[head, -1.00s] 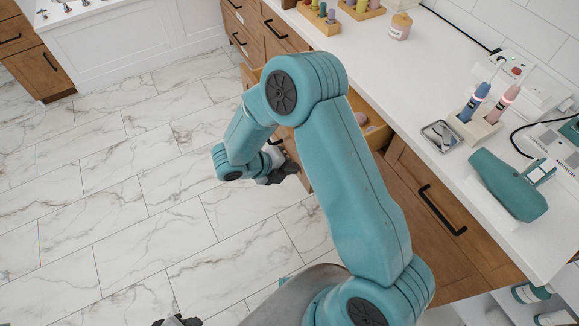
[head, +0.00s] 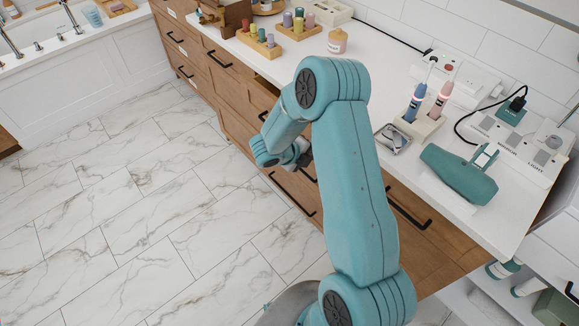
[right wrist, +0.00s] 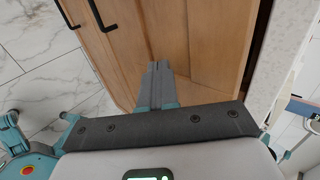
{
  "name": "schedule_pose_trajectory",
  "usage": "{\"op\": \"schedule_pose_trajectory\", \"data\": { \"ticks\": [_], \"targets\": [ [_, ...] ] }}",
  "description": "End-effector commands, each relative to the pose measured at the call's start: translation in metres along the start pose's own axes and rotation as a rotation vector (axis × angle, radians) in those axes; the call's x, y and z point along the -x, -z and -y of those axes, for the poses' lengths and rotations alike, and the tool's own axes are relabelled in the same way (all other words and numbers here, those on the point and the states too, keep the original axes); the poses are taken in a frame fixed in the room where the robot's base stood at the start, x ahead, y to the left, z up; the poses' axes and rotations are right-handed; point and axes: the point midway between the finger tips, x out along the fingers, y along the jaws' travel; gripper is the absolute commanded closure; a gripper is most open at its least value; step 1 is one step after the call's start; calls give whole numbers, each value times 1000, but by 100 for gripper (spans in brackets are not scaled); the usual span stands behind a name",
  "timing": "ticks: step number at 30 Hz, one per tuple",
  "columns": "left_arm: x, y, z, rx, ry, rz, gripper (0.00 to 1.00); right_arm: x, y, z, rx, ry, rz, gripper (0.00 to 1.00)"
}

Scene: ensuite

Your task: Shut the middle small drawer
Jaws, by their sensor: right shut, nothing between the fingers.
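The middle small drawer is a wooden front (head: 250,97) under the counter, largely hidden behind my right arm in the head view. A dark strip shows at its top, just under the countertop, and its inside is not visible. I cannot tell whether it is fully flush. My right gripper (head: 303,157) is low against the cabinet front, partly hidden by my arm. In the right wrist view its fingers (right wrist: 158,72) are shut together and empty, pointing at a wooden front (right wrist: 150,35). Whether they touch it is unclear. My left gripper is not in view.
The white countertop (head: 370,90) holds a pink jar (head: 337,41), two toothbrushes in a stand (head: 420,122), a metal dish (head: 392,138) and a teal hair dryer (head: 458,173). More black-handled fronts (head: 215,62) line the cabinet. The marble floor (head: 150,220) at left is clear.

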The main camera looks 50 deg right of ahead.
Motion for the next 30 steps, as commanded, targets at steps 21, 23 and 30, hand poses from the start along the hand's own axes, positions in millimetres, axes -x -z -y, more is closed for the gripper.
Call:
{"op": "schedule_pose_trajectory", "data": {
  "ticks": [21,23,30],
  "targets": [
    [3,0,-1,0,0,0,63,-57,0,53,-2,3,-1,100],
    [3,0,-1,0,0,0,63,-57,0,53,-2,4,-2,100],
    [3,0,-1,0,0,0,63,-58,1,55,-5,8,-3,100]
  ]
}}
